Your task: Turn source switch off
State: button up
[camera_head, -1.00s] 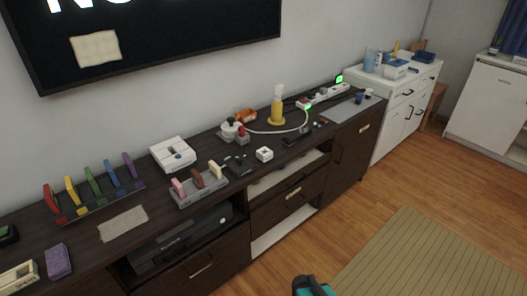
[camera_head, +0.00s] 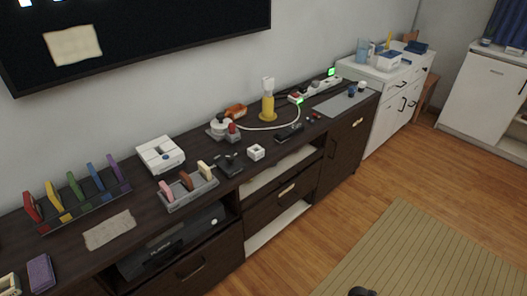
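No switch is labelled legibly, so I cannot tell for sure which is the source switch. On the dark sideboard (camera_head: 125,205), a white power strip (camera_head: 322,86) lies at the far right end, with a lit green display (camera_head: 331,72) behind it. A small red and white box with a green light (camera_head: 297,99) sits just left of the strip, with a pale cable (camera_head: 290,124) running from its area towards a white and red device (camera_head: 221,127). Switch positions are too small to read. Only a dark tip, likely of my arm, shows at the bottom edge; my gripper's fingers are not seen.
A yellow lamp-like object (camera_head: 268,104), a white box (camera_head: 161,154), a grey tray with coloured paddles (camera_head: 187,190) and a coloured rack (camera_head: 80,203) crowd the sideboard. A white cabinet (camera_head: 378,108) stands beyond it. The wooden floor in front is clear, partly under a striped rug (camera_head: 410,255).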

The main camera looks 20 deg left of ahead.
aim_at(229, 159)
jog(key=z, duration=0.35)
jog(key=k, duration=1.15)
jog(key=u, duration=1.3)
jog(key=i, duration=1.05)
jog(key=z, duration=0.15)
